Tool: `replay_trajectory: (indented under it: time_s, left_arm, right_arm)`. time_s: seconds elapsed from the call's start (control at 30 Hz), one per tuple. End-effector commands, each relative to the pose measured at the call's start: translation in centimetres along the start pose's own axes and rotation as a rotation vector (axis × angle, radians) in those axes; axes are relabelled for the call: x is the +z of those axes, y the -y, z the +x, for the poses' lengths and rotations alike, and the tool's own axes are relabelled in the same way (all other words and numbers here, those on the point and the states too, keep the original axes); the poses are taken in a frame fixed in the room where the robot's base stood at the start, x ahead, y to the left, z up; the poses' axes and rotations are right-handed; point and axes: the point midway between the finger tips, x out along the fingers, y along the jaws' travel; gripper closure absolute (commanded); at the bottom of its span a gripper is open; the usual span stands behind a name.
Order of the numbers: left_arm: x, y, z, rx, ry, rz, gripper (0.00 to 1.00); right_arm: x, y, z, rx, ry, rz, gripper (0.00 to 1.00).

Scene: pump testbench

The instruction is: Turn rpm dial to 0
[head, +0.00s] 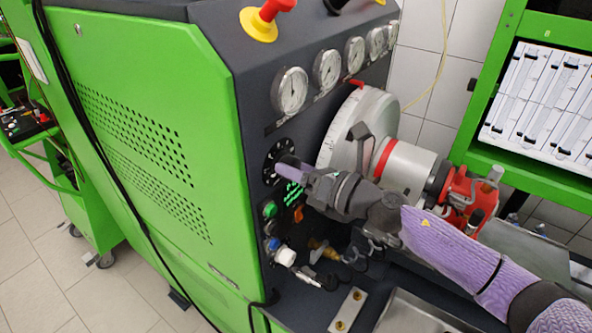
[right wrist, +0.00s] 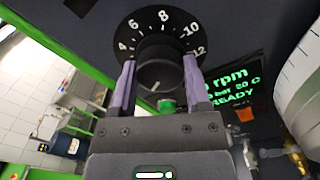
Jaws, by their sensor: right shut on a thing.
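The rpm dial (head: 270,174) is a black round scale with white marks on the dark front panel. In the right wrist view the dial (right wrist: 163,19) shows the numbers 4, 6, 8, 10 and 12 around its top. Its black knob (right wrist: 158,72) has a short pale line near its lower edge. My right gripper (head: 286,164) is at the dial. Its two purple fingers lie on either side of the knob, shut on it. The fingers and gripper body hide the lower part of the scale. My left gripper is not in view.
A green display (right wrist: 232,88) reads "rpm" and "READY", its first figures partly cut off. Gauges (head: 290,91) line the panel above the dial. A large grey disc (head: 345,130) stands close right. Green and blue buttons (head: 270,209) sit below.

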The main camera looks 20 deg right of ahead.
Motion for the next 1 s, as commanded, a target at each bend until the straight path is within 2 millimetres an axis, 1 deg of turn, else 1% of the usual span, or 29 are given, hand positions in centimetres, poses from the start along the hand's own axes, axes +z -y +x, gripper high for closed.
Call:
replay_trajectory:
  time_s: [0.03, 0.2, 0.63, 0.67, 0.7, 0.77, 0.8, 0.83, 1.0]
  left_arm:
    - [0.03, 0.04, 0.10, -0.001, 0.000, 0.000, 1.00]
    - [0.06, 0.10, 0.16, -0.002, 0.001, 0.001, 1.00]
    - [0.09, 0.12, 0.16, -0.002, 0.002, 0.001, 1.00]
    - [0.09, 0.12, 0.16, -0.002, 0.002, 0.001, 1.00]
    - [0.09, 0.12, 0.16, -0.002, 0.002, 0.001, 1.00]
    - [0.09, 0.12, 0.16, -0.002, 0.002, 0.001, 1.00]
    - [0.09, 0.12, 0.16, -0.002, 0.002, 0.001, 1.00]
    - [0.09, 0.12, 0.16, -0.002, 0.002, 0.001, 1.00]
    - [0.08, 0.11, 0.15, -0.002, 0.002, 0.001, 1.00]
  right_arm:
    - [-0.26, 0.06, -0.02, 0.000, -0.005, -0.011, 0.98]
    - [-0.24, 0.05, -0.02, 0.000, -0.006, -0.038, 0.98]
    - [-0.24, 0.04, -0.03, 0.000, -0.007, -0.046, 0.98]
    - [-0.24, 0.04, -0.03, 0.000, -0.007, -0.045, 0.35]
    - [-0.23, 0.04, -0.03, 0.000, -0.007, -0.045, 0.27]
    - [-0.20, 0.03, -0.03, 0.000, -0.006, -0.045, 0.14]
    - [-0.17, 0.03, -0.02, 0.000, -0.005, -0.045, 0.05]
    - [-0.16, 0.03, -0.02, 0.000, -0.005, -0.045, 0.04]
    - [-0.10, 0.01, -0.01, 0.000, -0.003, -0.045, 0.04]
